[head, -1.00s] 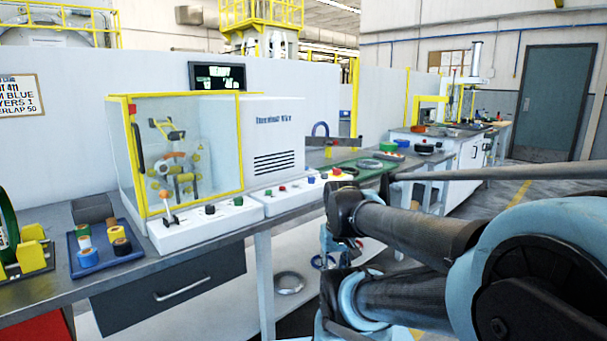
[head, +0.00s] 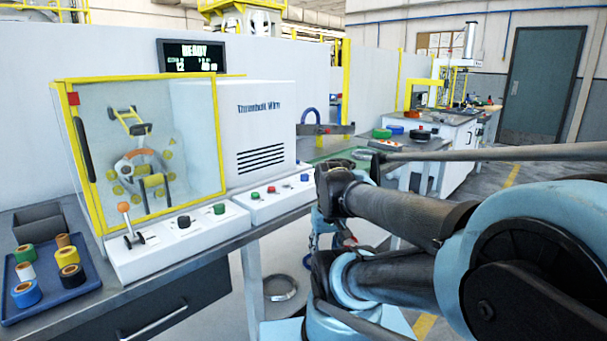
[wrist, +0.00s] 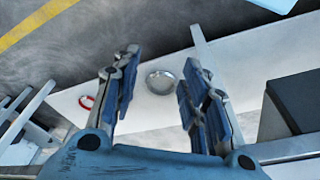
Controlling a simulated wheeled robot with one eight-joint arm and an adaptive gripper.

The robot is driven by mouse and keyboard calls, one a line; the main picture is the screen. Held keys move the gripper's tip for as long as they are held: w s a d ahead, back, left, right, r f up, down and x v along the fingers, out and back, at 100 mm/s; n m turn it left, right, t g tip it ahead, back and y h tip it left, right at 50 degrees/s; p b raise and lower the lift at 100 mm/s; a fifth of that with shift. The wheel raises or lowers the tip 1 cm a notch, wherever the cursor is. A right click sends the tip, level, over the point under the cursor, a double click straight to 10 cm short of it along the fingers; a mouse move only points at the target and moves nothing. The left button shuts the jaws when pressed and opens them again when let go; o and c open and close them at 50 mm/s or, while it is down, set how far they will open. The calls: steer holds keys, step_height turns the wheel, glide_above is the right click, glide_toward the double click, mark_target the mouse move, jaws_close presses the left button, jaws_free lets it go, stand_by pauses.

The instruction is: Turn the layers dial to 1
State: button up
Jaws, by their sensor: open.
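The wrapping machine has a white control panel (head: 170,245) in front of its yellow-framed window. On it are an orange-tipped lever (head: 124,208), a black knob (head: 183,221) and a green knob (head: 219,208). A second panel (head: 262,205) to the right has several small coloured controls. I cannot read the labels, so I cannot tell which control is the layers dial or its setting. In the wrist view my gripper (wrist: 160,62) is open and empty, pointing down towards the floor and a low white surface. It touches no control; in the head view my arm hides most of it.
A blue tray (head: 52,290) of tape rolls lies at the left of the bench. A metal ring (wrist: 160,82) lies below the gripper. My arm fills the right foreground, beside the bench edge.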

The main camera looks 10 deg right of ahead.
steer(key=w+r+m, duration=0.1)
steer(key=w+r, duration=0.3)
steer(key=r, duration=0.3)
step_height(320, 180, up, 22)
steer(key=m+g, duration=0.2)
steer(key=m, duration=0.6)
glide_above(304, 178)
steer(key=w, duration=0.2)
steer(key=f, duration=1.7)
steer(key=shift+s+d+f, duration=0.1)
steer(key=shift+s+d, duration=0.1)
steer(key=shift+d, duration=0.05)
